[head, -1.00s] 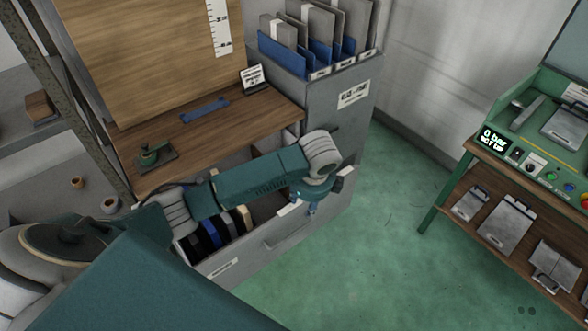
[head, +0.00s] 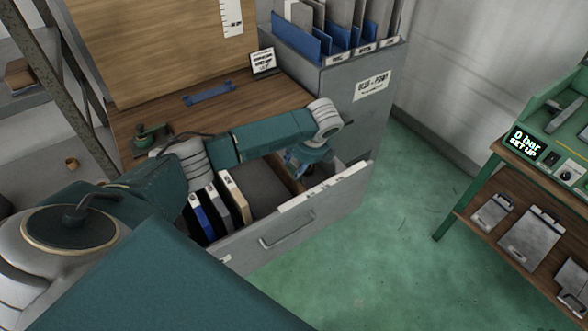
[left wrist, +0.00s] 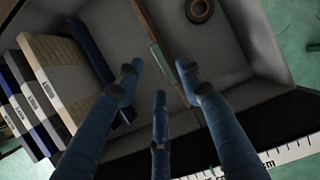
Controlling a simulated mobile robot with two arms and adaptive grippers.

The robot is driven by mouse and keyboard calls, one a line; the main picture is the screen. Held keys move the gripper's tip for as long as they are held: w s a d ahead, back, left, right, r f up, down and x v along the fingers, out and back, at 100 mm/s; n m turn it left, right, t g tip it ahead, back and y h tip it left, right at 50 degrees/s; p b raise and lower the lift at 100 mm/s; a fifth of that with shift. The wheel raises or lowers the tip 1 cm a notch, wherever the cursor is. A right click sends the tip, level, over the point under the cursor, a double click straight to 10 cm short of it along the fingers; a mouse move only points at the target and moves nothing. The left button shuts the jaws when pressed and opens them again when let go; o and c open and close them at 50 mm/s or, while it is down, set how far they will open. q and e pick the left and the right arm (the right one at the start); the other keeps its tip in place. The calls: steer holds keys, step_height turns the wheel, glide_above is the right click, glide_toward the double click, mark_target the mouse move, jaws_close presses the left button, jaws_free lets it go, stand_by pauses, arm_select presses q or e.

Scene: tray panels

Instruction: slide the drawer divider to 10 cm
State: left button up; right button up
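The grey drawer (head: 290,222) is pulled out under the wooden desktop. A thin brown divider (left wrist: 158,50) crosses it in the left wrist view; in the head view my gripper partly hides it. A white scale strip (head: 325,187) runs along the drawer's front edge and shows in the left wrist view (left wrist: 290,154), its value unreadable. My left gripper (head: 300,168) is over the drawer's right part. In the left wrist view its blue fingers (left wrist: 158,74) are spread, with the divider between the outer tips. A small green part is near the right tip; contact is unclear. My right gripper is not visible.
Upright folders (left wrist: 55,65) fill the drawer's left side. A dark blue piece (left wrist: 92,52) leans beside them, and a small round ring (left wrist: 199,10) lies right of the divider. The desktop (head: 215,115) is above. A green bench (head: 545,150) stands at right, with open floor between.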

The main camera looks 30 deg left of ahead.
mark_target(294, 170)
arm_select(q)
steer(key=x, duration=0.5)
steer(key=shift+d, duration=0.1)
jaws_close()
steer(key=shift+w, duration=0.1)
